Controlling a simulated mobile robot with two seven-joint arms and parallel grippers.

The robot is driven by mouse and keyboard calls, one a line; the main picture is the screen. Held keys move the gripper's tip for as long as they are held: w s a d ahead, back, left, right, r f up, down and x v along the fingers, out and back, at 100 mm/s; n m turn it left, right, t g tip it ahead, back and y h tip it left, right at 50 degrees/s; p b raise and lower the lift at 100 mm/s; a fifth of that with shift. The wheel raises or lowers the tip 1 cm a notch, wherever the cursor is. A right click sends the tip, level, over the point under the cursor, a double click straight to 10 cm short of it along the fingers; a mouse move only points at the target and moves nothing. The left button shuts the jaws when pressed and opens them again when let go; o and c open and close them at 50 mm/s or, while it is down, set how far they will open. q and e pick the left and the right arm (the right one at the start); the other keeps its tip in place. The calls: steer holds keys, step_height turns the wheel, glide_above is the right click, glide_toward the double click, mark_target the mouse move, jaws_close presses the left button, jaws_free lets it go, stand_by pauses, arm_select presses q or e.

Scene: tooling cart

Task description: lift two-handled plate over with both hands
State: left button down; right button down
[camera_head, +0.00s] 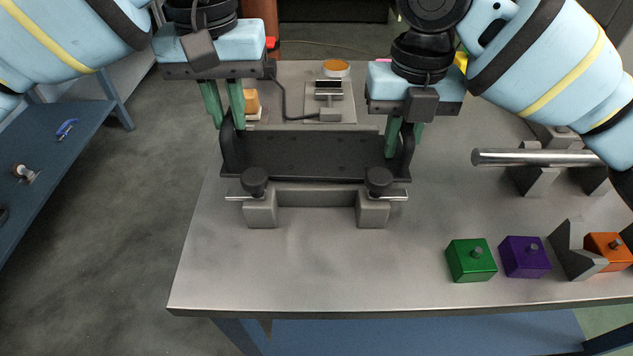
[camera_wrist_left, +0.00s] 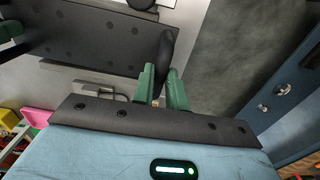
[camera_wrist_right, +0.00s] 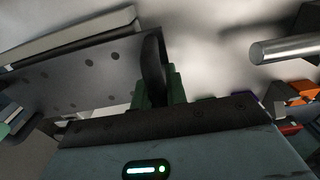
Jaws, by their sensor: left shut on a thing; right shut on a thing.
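The two-handled plate (camera_head: 310,155) is a black flat plate with small holes and an upright handle at each end. It lies behind the grey clamp fixture with two black knobs; whether it touches the fixture or the table cannot be told. My left gripper (camera_head: 235,122) is shut on the plate's left handle, which also shows in the left wrist view (camera_wrist_left: 165,60). My right gripper (camera_head: 400,142) is shut on the right handle, which shows in the right wrist view (camera_wrist_right: 152,65). The fingers hide part of each handle.
The clamp fixture (camera_head: 315,196) stands just in front of the plate. A green block (camera_head: 471,262), a purple block (camera_head: 525,258) and an orange block (camera_head: 609,250) sit at the front right. A metal bar (camera_head: 530,157) lies on supports at right. The front left tabletop is clear.

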arm_select(q)
steer(key=shift+f, duration=0.45)
arm_select(e)
steer(key=shift+s+f, duration=0.15)
steer(key=shift+f, duration=0.4)
stand_by(0.8)
arm_select(q)
steer(key=c, duration=1.3)
jaws_free()
steer(key=shift+s+a+f, duration=0.1)
steer(key=shift+f, duration=0.05)
arm_select(e)
steer(key=c, duration=1.7)
jaws_free()
steer(key=o, duration=0.4)
steer(key=shift+d, duration=0.1)
